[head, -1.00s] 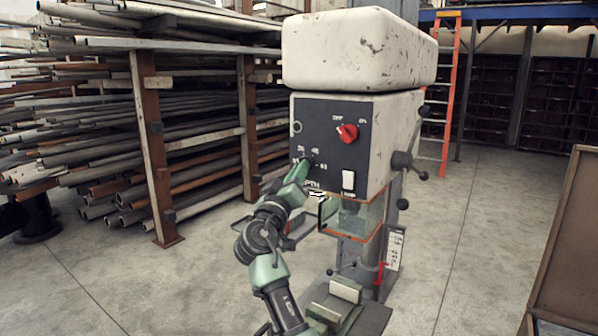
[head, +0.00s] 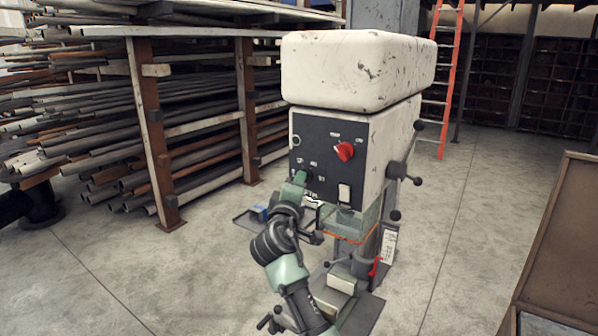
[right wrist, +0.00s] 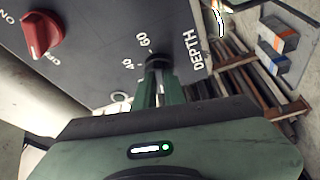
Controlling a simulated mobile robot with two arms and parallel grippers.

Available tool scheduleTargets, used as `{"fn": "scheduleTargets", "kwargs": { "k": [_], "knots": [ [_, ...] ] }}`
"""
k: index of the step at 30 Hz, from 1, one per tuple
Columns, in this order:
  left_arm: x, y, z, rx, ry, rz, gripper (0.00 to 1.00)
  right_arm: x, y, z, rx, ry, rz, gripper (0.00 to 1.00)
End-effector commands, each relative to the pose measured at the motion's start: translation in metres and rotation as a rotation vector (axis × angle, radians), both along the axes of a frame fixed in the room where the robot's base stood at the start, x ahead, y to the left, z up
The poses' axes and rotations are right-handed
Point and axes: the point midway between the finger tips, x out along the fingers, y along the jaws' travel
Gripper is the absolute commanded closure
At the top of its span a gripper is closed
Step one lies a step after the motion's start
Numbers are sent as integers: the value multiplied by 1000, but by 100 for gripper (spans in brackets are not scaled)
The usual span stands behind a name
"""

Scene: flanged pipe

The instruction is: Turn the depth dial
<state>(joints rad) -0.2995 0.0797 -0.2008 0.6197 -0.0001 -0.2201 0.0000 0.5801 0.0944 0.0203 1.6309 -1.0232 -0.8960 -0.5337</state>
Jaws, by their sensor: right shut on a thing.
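The depth dial (right wrist: 157,62) is a small dark knob on the machine's dark panel (right wrist: 100,30), beside the word DEPTH and the scale marks. My right gripper (right wrist: 160,82) has its green fingers closed on the dial, with the tips at the panel. In the head view my right gripper (head: 300,180) reaches the lower left of the front panel (head: 318,135). Its wrist and fingers largely hide the dial there. My left gripper is not in view.
A red switch (head: 344,151) and a white switch (head: 344,193) sit on the same panel. A clear guard (head: 362,225) hangs below it. Feed levers (head: 397,170) stick out at the right.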

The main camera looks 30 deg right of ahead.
Motion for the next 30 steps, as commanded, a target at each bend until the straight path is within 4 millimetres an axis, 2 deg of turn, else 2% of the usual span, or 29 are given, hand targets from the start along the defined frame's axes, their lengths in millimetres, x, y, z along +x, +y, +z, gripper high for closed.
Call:
{"fn": "scheduleTargets", "kwargs": {
  "k": [1, 12, 30],
  "knots": [
    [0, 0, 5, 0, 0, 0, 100, 0, 0, 3, -13, 31, 1, 100],
    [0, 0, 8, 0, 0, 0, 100, 0, 0, 1, -85, 206, 0, 100],
    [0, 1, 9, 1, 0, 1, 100, 0, 0, 1, -103, 250, -1, 100]
  ]
}}
